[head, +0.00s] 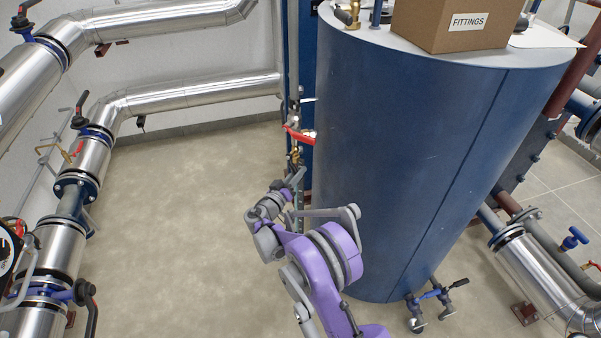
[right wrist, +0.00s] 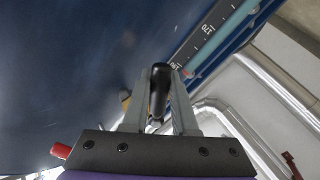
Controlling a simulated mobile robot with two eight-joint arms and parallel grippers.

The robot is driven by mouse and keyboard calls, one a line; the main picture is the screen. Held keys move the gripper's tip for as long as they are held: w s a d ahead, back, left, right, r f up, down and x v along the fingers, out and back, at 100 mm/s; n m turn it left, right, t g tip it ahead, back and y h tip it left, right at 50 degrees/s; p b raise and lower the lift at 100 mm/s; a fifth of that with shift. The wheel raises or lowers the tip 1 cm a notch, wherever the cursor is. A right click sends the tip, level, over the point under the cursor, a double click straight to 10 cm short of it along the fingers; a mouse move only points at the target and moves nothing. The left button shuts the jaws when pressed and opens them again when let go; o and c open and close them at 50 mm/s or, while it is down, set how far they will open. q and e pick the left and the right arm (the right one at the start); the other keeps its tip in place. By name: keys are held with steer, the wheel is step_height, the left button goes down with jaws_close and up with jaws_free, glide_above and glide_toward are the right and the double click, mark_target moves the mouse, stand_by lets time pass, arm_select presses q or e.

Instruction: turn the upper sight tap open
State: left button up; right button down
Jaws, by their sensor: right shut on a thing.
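The sight gauge stands at the left edge of the blue tank; in the right wrist view its scale strip (right wrist: 208,30) with numbers runs up beside a light blue tube. My right gripper (right wrist: 160,95) has its two grey fingers on either side of a black tap handle (right wrist: 159,80) and is shut on it. In the head view my right gripper (head: 296,172) is at the gauge fittings beside the tank, and the handle is too small to make out there. Brass (right wrist: 125,102) shows just left of the fingers. My left gripper is not in view.
The large blue tank (head: 400,150) stands close to the right of my arm. A red lever (head: 299,134) sits just above the gripper. A cardboard box marked FITTINGS (head: 450,25) is on the tank top. Silver pipes (head: 190,97) run along the wall; the floor at left is clear.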

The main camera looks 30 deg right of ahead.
steer(key=m, duration=0.1)
steer(key=w+a+m, duration=0.1)
steer(key=m, duration=0.1)
steer(key=shift+w+f, duration=0.3)
steer(key=shift+f, duration=0.1)
steer(key=shift+w+a+m, duration=0.2)
steer(key=shift+w+m, duration=0.15)
steer(key=shift+m, duration=0.5)
steer(key=shift+w+a+m, duration=0.2)
steer(key=shift+w+m, duration=0.1)
steer(key=shift+m, duration=0.55)
steer(key=shift+p, duration=0.3)
steer(key=c, duration=0.7)
jaws_free()
steer(key=p+v, duration=0.1)
steer(key=v, duration=1)
steer(key=shift+d, duration=0.15)
